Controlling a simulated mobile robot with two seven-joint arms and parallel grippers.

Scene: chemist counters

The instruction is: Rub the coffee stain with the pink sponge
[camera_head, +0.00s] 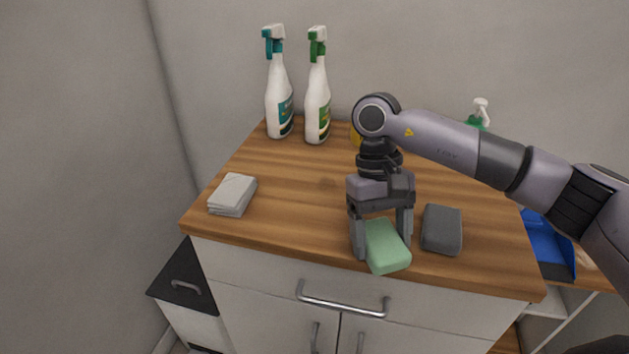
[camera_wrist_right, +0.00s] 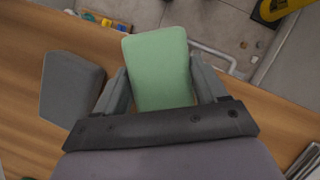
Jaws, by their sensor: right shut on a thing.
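My right gripper (camera_head: 382,240) points down at the front edge of the wooden counter (camera_head: 285,190) and is shut on a light green sponge (camera_head: 388,252). The green sponge (camera_wrist_right: 160,68) also shows between the two fingers in the right wrist view. I see no pink sponge. A faint darker mark (camera_head: 327,183) lies on the wood left of the gripper; I cannot tell whether it is the coffee stain. My left gripper is not in view.
A dark grey sponge (camera_head: 441,229) lies just right of the gripper. Folded white cloths (camera_head: 232,194) lie at the left. Two spray bottles (camera_head: 278,95) (camera_head: 317,95) stand at the back. The counter's middle is clear.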

